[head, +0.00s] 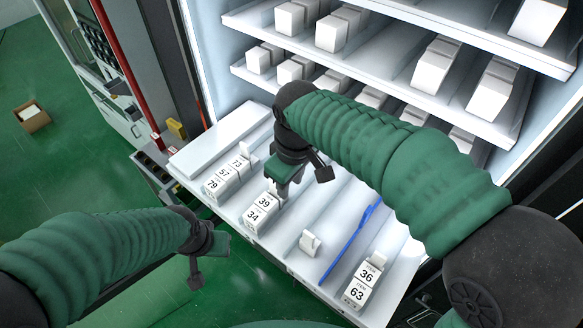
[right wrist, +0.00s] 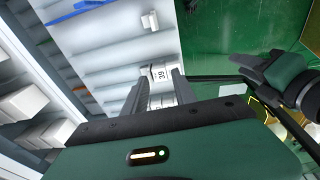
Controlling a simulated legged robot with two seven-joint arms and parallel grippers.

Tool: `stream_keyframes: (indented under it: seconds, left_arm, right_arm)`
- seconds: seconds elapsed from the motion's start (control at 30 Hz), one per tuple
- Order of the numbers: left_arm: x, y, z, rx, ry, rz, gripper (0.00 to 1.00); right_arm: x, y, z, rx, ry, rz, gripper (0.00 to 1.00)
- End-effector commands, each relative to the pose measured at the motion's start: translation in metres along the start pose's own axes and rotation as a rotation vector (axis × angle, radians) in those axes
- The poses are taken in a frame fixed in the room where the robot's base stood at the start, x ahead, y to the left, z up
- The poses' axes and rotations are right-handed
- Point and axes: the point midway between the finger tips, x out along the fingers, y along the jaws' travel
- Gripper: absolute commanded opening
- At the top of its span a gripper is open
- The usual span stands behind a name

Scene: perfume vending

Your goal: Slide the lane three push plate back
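The tilted white shelf holds numbered boxes in lanes. A small white upright plate (head: 310,243) stands alone in a lane without boxes, left of a blue divider; it also shows in the right wrist view (right wrist: 150,22). I cannot tell for sure that this is lane three's push plate. My right gripper (head: 284,188) is over the lane of boxes 39 and 34 (head: 258,213), left of that plate. In the right wrist view its fingers (right wrist: 159,75) are apart, with box 39 seen between them; contact is unclear. My left gripper (head: 200,262) hangs left of the shelf, its fingers unclear.
A blue divider (head: 350,243) stands right of the lone plate. Boxes 36 and 63 (head: 362,284) are at the right, boxes 73, 57 and 79 (head: 224,178) at the left. An upper shelf (head: 390,95) with white boxes hangs close above my right forearm.

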Motion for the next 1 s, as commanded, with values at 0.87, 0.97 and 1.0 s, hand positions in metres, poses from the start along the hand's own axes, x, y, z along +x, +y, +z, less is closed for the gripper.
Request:
stream_keyframes:
  seconds: [0.87,0.97,1.0]
  left_arm:
    - [0.03,0.0,0.007,0.0,0.0,0.0,0.36]
    - [0.03,0.0,0.007,0.0,0.0,0.0,0.36]
    - [0.03,0.0,0.007,0.0,0.0,0.0,0.36]
  right_arm:
    - [-0.161,0.001,0.001,0.0,0.002,0.0,0.33]
    - [-0.161,0.001,0.001,0.0,0.002,0.0,0.33]
    - [-0.161,0.001,0.001,0.0,0.002,0.0,0.33]
